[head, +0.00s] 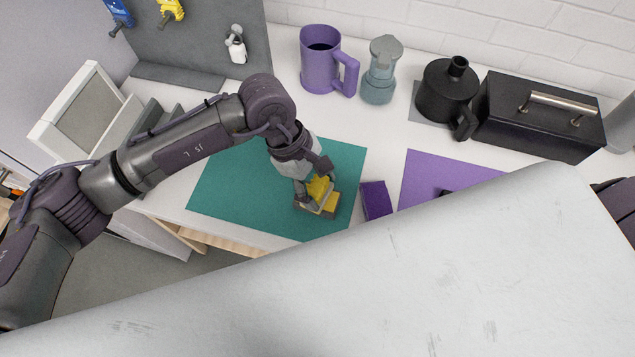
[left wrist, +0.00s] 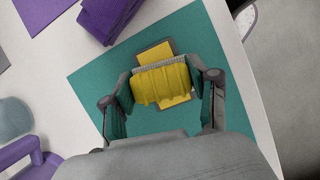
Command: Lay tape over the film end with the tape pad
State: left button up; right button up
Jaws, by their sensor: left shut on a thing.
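My left gripper (head: 314,194) is shut on a yellow tape pad (head: 319,188), which also shows between the fingers in the left wrist view (left wrist: 160,85). Right under the pad is a flat grey block (head: 314,210) with a yellow strip on top, lying on the teal mat (head: 230,190). The block also shows past both sides of the pad in the left wrist view (left wrist: 153,53). I cannot tell whether pad and block touch. I cannot make out the film end. My right gripper is not in view.
A dark purple block (head: 376,200) lies just right of the teal mat. A purple mat (head: 440,172) is further right, partly hidden by a large pale surface in front. A purple mug (head: 321,62), a grey-blue jar (head: 379,75), a black jug (head: 446,92) and a black case (head: 505,115) stand behind.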

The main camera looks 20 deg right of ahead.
aim_at(317, 185)
pick_arm(q)
jog(key=shift+f+b, duration=0.1)
jog(key=shift+b, duration=0.3)
dwell(0.8)
jog(key=shift+a, duration=0.1)
dwell(0.8)
jog(key=shift+r+p, duration=0.7)
jog(key=shift+r, duration=2.85)
jog(key=w+a+m+g+y+b, duration=0.1)
jog(key=a+m, duration=0.8)
jog(key=a, duration=1.9)
jog(key=shift+w+a+r+y+b, duration=0.2)
jog(key=shift+w+a+y+b, duration=0.35)
jog(key=shift+w+y, duration=0.65)
